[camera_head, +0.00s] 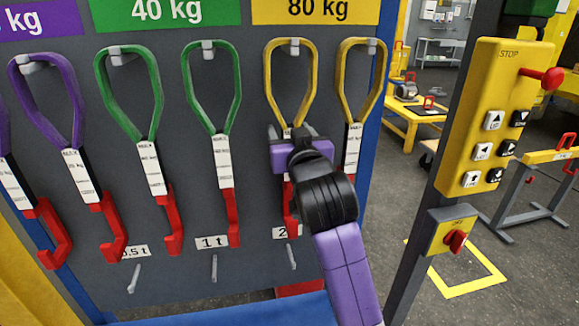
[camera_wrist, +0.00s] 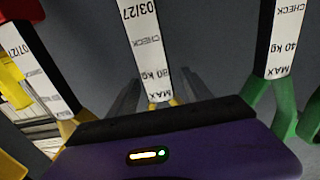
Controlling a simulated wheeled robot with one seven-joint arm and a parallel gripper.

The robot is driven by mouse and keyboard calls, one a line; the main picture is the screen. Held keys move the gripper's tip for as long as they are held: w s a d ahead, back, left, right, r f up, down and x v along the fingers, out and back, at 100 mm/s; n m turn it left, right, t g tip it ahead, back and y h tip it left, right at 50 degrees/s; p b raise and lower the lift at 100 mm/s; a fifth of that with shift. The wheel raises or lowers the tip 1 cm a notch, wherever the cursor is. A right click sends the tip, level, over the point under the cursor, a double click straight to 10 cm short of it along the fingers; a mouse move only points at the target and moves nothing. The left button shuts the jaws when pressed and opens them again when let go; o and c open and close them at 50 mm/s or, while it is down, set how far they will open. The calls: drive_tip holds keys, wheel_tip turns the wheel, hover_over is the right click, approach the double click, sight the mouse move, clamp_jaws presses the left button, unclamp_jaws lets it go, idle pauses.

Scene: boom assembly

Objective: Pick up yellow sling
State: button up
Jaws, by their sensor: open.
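Two yellow slings with white labels and red hooks hang from pegs under the 80 kg sign. My gripper (camera_head: 296,138) is at the label of the left yellow sling (camera_head: 269,75), just below its loop, and hides part of that label. The right yellow sling (camera_head: 359,80) hangs beside it, apart from my gripper. In the wrist view, upside down, my gripper (camera_wrist: 157,88) has its fingers spread on either side of the 80 kg label (camera_wrist: 144,45). The fingers look clear of the strap. Fingertip depth is hard to tell.
Green slings (camera_head: 128,85) and a purple sling (camera_head: 45,95) hang to the left on the grey board (camera_head: 180,270). In the wrist view a green sling's label (camera_wrist: 288,40) is close by. A dark post with a yellow control box (camera_head: 490,115) stands at right.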

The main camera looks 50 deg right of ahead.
drive_tip(key=shift+x, duration=1.35)
clamp_jaws()
drive_tip(key=shift+r, duration=0.15)
idle(0.4)
